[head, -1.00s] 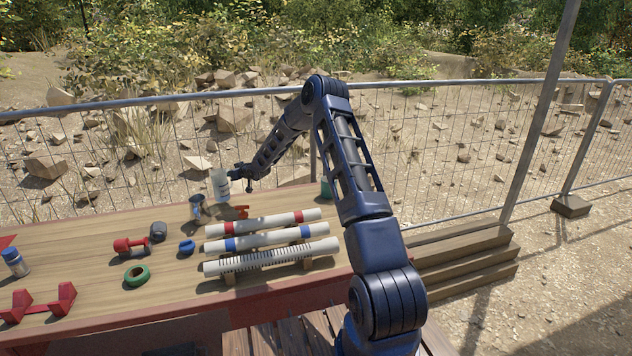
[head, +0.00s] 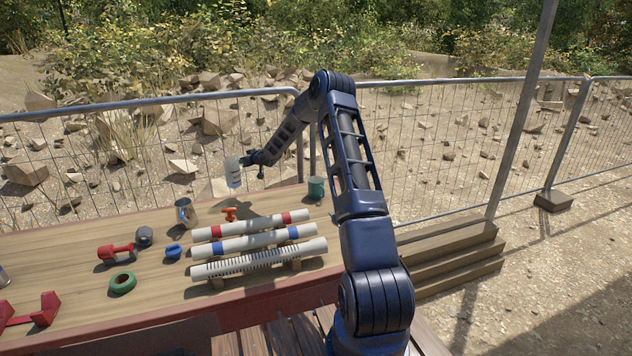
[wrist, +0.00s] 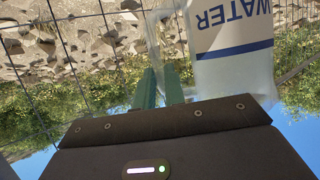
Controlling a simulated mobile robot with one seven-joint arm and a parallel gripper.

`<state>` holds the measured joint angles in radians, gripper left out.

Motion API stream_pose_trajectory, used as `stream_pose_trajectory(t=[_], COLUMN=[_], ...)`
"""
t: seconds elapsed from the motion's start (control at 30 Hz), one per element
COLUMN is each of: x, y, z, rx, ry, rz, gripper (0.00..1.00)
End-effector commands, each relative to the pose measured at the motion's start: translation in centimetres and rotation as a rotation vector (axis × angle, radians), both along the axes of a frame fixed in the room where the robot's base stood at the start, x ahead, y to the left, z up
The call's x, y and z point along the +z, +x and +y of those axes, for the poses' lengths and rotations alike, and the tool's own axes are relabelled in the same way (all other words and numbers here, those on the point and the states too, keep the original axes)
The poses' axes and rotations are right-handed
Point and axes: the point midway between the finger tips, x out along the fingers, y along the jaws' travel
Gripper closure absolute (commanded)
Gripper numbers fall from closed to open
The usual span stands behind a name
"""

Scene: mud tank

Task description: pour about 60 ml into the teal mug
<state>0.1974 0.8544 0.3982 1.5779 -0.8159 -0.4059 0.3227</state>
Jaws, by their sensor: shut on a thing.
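The teal mug (head: 316,188) stands upright at the back right of the table, just left of my arm in the head view. My gripper (head: 246,163) is shut on a translucent water jug (head: 233,173) and holds it up over the table's back edge, to the left of the mug and apart from it. The jug looks about upright. In the wrist view, the jug (wrist: 232,72) shows an upside-down "WATER" label, and my gripper's green fingers (wrist: 160,88) are at its handle. The water level and the mug's inside cannot be made out.
A metal cup (head: 184,212) and a red valve-like piece (head: 230,214) stand left of the mug. Several white pipes (head: 258,258) lie in front on supports. A green tape ring (head: 123,283) lies further left. A mesh fence (head: 420,150) runs behind the table.

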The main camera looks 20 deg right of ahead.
Motion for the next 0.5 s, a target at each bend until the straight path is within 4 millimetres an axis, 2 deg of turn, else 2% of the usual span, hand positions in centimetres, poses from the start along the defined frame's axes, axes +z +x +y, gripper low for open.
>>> stream_pose_trajectory(t=[0.03,0.1,0.5], x=[0.1,0.2,0.4], y=[0.4,0.8,2.1], z=[-1.8,-3.9,-15.9], rx=[-0.01,-0.021,-0.071], ry=[-0.001,-0.002,-0.002], rz=[-0.002,-0.002,-0.001], gripper=[1.0,1.0,1.0])
